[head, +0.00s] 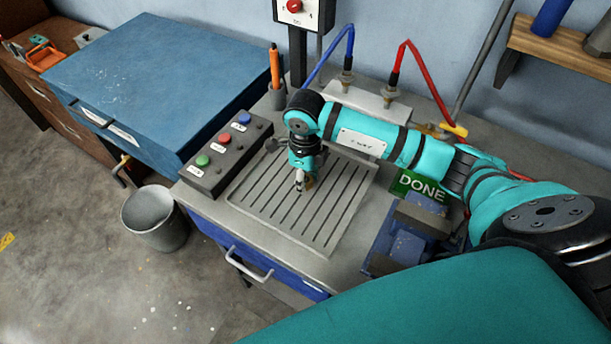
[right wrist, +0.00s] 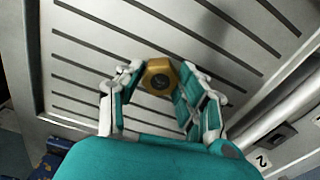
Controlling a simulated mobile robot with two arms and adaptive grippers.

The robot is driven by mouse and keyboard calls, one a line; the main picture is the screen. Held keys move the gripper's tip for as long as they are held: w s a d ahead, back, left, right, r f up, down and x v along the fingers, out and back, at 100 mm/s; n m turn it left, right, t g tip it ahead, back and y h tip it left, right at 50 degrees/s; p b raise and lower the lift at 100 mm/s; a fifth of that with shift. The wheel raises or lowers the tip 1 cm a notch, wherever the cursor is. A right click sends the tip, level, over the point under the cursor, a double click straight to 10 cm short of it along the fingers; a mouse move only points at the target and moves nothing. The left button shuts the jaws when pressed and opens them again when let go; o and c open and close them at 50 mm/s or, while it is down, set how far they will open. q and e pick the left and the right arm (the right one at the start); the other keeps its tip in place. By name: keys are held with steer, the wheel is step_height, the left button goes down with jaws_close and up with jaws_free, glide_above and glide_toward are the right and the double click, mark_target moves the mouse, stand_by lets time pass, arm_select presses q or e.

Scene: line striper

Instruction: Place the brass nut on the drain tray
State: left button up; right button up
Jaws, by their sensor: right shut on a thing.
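The brass nut (right wrist: 159,75) is a hexagonal ring held between the fingertips of my right gripper (right wrist: 155,82) in the right wrist view. In the head view my right gripper (head: 300,186) points down over the drain tray, with a bit of the brass nut (head: 309,183) showing beside the fingers. The drain tray (head: 345,208) is a grey slotted plate on the bench, and its slots fill the background in the right wrist view (right wrist: 75,50). I cannot tell whether the nut touches the tray. My left gripper is not in view.
A button box (head: 224,158) with several buttons stands along the tray's left side. A green DONE sign (head: 421,190) and a blue vise (head: 408,238) are to the right. A pen holder (head: 277,95) and two hose fittings stand behind. The tray's front part is clear.

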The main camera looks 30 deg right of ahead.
steer(key=o, duration=1.2)
steer(key=shift+r+p, duration=0.15)
steer(key=shift+p, duration=0.15)
steer(key=shift+r, duration=0.25)
step_height(320, 180, up, 12)
steer(key=b, duration=0.3)
steer(key=shift+f, duration=0.25)
steer(key=shift+a, duration=0.1)
